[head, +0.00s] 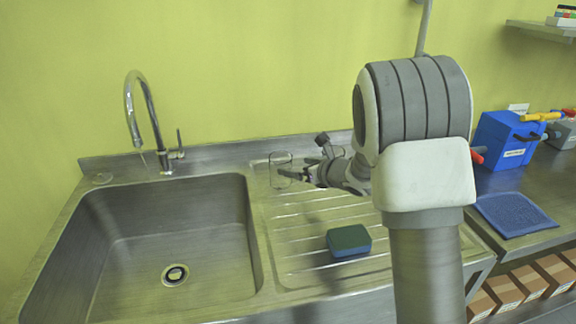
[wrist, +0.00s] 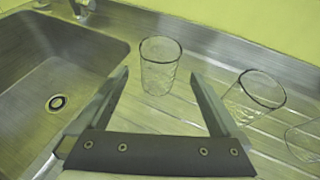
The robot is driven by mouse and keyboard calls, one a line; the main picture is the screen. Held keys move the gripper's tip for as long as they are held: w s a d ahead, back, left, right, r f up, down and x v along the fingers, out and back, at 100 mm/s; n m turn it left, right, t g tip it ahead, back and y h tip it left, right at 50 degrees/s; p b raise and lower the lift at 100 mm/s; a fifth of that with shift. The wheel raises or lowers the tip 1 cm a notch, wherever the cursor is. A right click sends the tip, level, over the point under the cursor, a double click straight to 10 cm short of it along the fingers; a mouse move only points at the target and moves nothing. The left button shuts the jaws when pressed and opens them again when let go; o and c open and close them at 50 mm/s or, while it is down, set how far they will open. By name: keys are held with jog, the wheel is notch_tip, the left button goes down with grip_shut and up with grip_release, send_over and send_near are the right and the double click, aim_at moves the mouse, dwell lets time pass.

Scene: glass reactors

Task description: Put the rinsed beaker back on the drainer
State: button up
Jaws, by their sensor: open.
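A clear glass beaker (wrist: 158,68) stands upright on the ribbed drainer (head: 300,245), near the sink's edge; it also shows in the head view (head: 281,170). My gripper (wrist: 158,76) is open, and its fingertips appear on either side of this beaker in the wrist view, with clear gaps. In the head view my gripper (head: 292,175) is low over the back of the drainer, pointing left. A second clear glass vessel (wrist: 257,90) is right of the right finger, which partly covers it. A third (wrist: 306,142) is cut off at the right edge. No label or marking tells which was rinsed.
The empty sink basin (head: 140,235) with a tap (head: 150,120) lies to the left. A green and blue sponge (head: 349,241) is on the drainer's front part. A blue box (head: 503,140) and blue mat (head: 514,215) are on the right bench. The wall is close behind.

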jog(key=s+d+r+m+h, duration=0.8)
jog(key=s+d+r+m, duration=0.55)
jog(key=m, duration=0.95)
jog(key=s+a+f+m+g, duration=0.1)
jog(key=s+a+m+g, duration=0.1)
jog(key=s+m, duration=0.8)
jog(key=s+a+f+m+g, duration=0.1)
jog(key=s+f+m+g, duration=0.1)
jog(key=s+m, duration=0.7)
jog(key=s+g, duration=0.1)
jog(key=s, duration=0.6)
jog(key=shift+s+a+f+m+g, duration=0.2)
jog(key=shift+a+f+m+g, duration=0.1)
jog(key=shift+a+m, duration=0.1)
notch_tip(320, 180, up, 6)
jog(key=p, duration=0.6)
